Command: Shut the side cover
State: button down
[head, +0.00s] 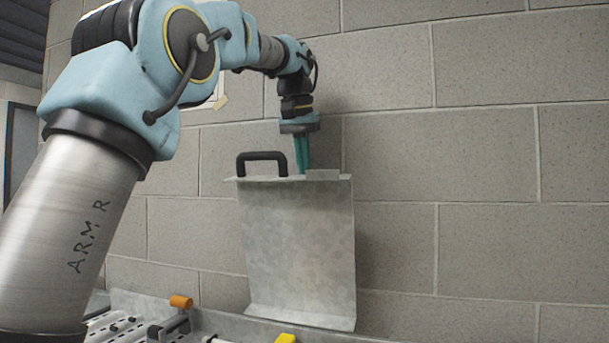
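The side cover (298,245) is a grey metal panel standing raised and nearly upright in front of the block wall. Its bottom edge meets the metal ledge below. A black handle (262,155) sits on its top edge at the left. My gripper (303,172) points down with its teal fingers at the cover's top edge, just right of the handle. The fingers look close together, but I cannot tell whether they are shut, or whether they touch the cover. The lower ends of the fingers are partly hidden by the top edge.
A grey block wall (480,150) stands close behind the cover and my arm. A row of machine parts lies at the bottom left, with an orange knob (180,301) and a yellow piece (286,338). The space right of the cover is clear.

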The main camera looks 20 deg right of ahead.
aim_at(284, 177)
dwell(0.3)
jog(key=shift+s+a+b, duration=1.6)
jog(key=shift+s+a, duration=0.6)
jog(key=shift+s, duration=0.15)
jog(key=shift+s+a+b, duration=1.55)
jog(key=shift+s+a, duration=0.6)
jog(key=shift+s, duration=0.2)
notch_tip(284, 177, up, 8)
jog(key=p, duration=0.8)
